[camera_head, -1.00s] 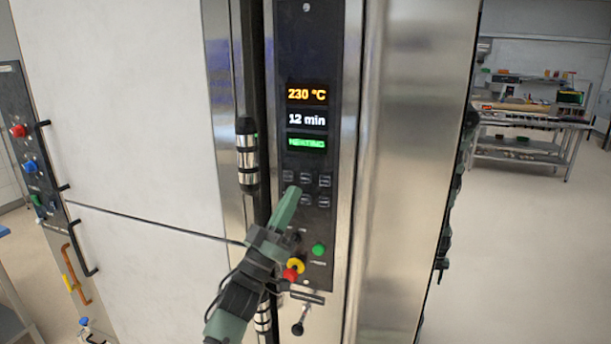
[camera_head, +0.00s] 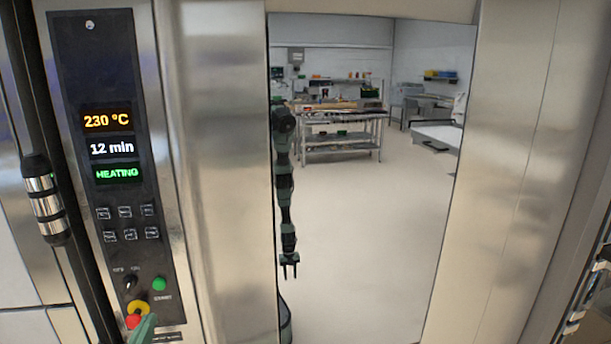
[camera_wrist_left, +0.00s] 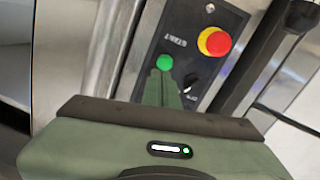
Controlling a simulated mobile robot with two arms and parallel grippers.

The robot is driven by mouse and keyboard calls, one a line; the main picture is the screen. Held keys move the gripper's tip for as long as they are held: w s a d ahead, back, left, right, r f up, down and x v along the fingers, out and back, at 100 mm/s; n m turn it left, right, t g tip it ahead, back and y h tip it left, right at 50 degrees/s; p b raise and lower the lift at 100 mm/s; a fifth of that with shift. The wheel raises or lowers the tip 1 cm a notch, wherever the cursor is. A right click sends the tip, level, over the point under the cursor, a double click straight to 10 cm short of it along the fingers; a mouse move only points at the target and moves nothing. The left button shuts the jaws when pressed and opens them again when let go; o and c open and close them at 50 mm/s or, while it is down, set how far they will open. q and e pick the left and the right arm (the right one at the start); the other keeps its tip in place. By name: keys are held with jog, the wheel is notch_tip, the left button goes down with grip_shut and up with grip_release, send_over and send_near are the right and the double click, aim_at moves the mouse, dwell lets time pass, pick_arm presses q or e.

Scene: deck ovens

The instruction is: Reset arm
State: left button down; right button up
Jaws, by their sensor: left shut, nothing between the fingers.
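My left gripper (camera_head: 143,330) shows only as a green fingertip at the bottom left of the head view, by the lower end of the oven's control panel (camera_head: 72,72). In the left wrist view its fingers (camera_wrist_left: 162,88) are closed together and empty. Their tips overlap the lower edge of the green button (camera_wrist_left: 164,62) in that view; I cannot tell whether they touch it. The yellow-and-red emergency stop (camera_wrist_left: 214,41) is to the right, clear of the fingers. My right gripper is not in view.
The display (camera_head: 116,174) reads 230 °C, 12 min, HEATING. Between steel walls is open floor (camera_head: 370,230) with a metal table (camera_head: 342,151) far back. A dark jointed arm (camera_head: 285,190) hangs along the gap's left edge; whose is unclear.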

pick_arm(q)
jog(key=s+d+f+m+g+h, duration=0.1)
jog(key=s+d+f+g, duration=0.25)
jog(key=s+f, duration=0.3)
jog(key=s+d+f+m+g, duration=0.2)
jog(key=s+d+f+g, duration=0.15)
jog(key=s+f, duration=0.3)
jog(key=s+d+f+m+g+h, duration=0.1)
jog(key=s+d+f+m+g, duration=0.2)
jog(key=s, duration=0.5)
jog(key=s+d+f+g+h, duration=0.1)
jog(key=s+d+f+g, duration=0.25)
jog(key=s, duration=0.55)
notch_tip(320, 180, down, 26)
jog(key=g+b, duration=0.2)
jog(key=s+a+f+b, duration=0.1)
jog(key=s+a+f, duration=0.1)
jog(key=s+f, duration=0.7)
jog(key=s+a+f+g+b, duration=0.1)
jog(key=s+a+f, duration=0.1)
jog(key=s+f, duration=0.7)
jog(key=shift+f+m+y, duration=0.3)
jog(key=shift+f, duration=0.6)
